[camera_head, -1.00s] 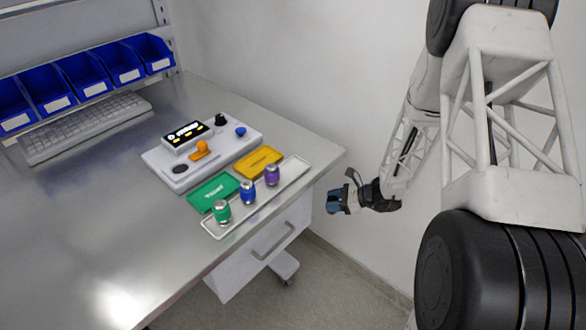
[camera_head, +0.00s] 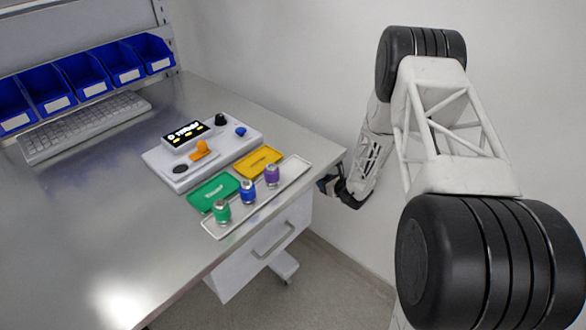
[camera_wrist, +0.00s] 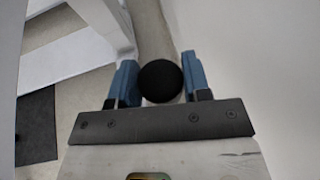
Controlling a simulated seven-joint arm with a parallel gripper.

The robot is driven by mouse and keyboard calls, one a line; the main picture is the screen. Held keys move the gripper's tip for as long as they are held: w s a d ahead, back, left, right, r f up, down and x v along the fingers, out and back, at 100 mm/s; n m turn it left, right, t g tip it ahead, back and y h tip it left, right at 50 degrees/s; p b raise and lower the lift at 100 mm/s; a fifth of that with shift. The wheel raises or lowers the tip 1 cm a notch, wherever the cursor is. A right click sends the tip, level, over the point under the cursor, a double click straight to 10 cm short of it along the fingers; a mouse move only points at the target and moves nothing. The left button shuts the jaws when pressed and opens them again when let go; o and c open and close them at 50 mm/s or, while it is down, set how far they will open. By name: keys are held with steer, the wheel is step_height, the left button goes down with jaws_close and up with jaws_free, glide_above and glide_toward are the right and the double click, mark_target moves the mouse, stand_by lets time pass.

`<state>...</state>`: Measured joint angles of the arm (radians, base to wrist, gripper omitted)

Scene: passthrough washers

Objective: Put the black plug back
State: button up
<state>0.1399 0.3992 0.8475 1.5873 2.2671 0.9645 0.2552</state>
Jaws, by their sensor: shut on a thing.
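The black plug (camera_wrist: 160,81), a round dark thing, sits between the two blue fingers of my gripper (camera_wrist: 160,78) in the wrist view. The fingers are shut on it. In the head view my gripper (camera_head: 328,184) is mostly hidden behind my own arm, beside the table's right corner; the plug cannot be made out there. A white device (camera_head: 215,160) on the table carries a lit display (camera_head: 186,136), an orange handle (camera_head: 202,149), a black knob (camera_head: 221,118), a blue knob (camera_head: 240,131) and a dark round spot (camera_head: 180,169). I cannot tell whether that spot is a hole.
A pale tray (camera_head: 292,184) holds green (camera_head: 222,211), blue (camera_head: 248,193) and purple (camera_head: 272,176) metal-topped containers. A green mat (camera_head: 213,192) and a yellow mat (camera_head: 258,161) lie beside it. A keyboard (camera_head: 88,127) and blue bins (camera_head: 85,75) stand at the back left. The front left tabletop is clear.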

steer(key=shift+w+a+f+m+t+h, duration=0.2)
steer(key=shift+w+f+m+h, duration=0.1)
steer(key=shift+w, duration=0.3)
steer(key=shift+w+a+f+m+t+h, duration=0.1)
steer(key=shift+w+f+m+t+h, duration=0.15)
steer(key=shift+w, duration=0.35)
steer(key=shift+s+d+r, duration=0.3)
steer(key=shift+r, duration=0.2)
steer(key=shift+s+d+r, duration=0.25)
steer(key=shift+r, duration=0.25)
steer(key=s+d+r+y, duration=0.1)
steer(key=s+d+r, duration=0.1)
steer(key=s+r, duration=0.6)
steer(key=s+d+r, duration=0.3)
steer(key=s+r, duration=0.4)
steer(key=r, duration=0.1)
steer(key=s+a+r+n+g+y, duration=0.2)
steer(key=s+a+r+n+g, duration=0.2)
steer(key=s+a+r, duration=0.4)
steer(key=s+a+r+n+g+y, duration=0.3)
steer(key=s+a+r, duration=0.5)
steer(key=s+r, duration=0.4)
steer(key=shift+s+a+r+n+g+y, duration=0.3)
steer(key=shift+s+n+g, duration=0.35)
steer(key=shift+s+n, duration=0.45)
